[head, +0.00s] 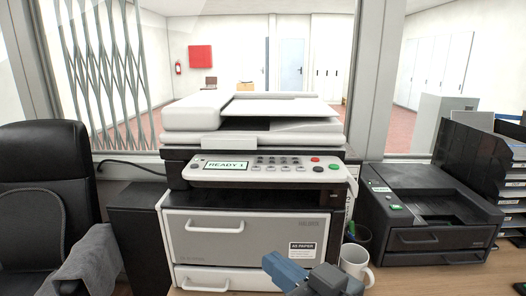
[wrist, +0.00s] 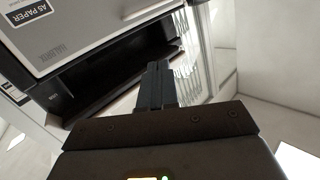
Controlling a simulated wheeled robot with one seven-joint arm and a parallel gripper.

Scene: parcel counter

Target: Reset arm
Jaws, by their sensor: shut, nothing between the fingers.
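My gripper (head: 272,262) shows at the bottom middle of the head view, in front of the lower paper drawer of the large copier (head: 245,225). In the wrist view my gripper (wrist: 157,66) has its fingers together with nothing between them. The fingers look apart from the copier, but the exact distance cannot be told.
A white mug (head: 355,262) stands just right of my gripper, with a dark pen cup (head: 358,236) behind it. A black printer (head: 430,222) is farther right, beside stacked trays (head: 508,170). A black chair (head: 45,190) with a grey cloth (head: 88,265) is at left.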

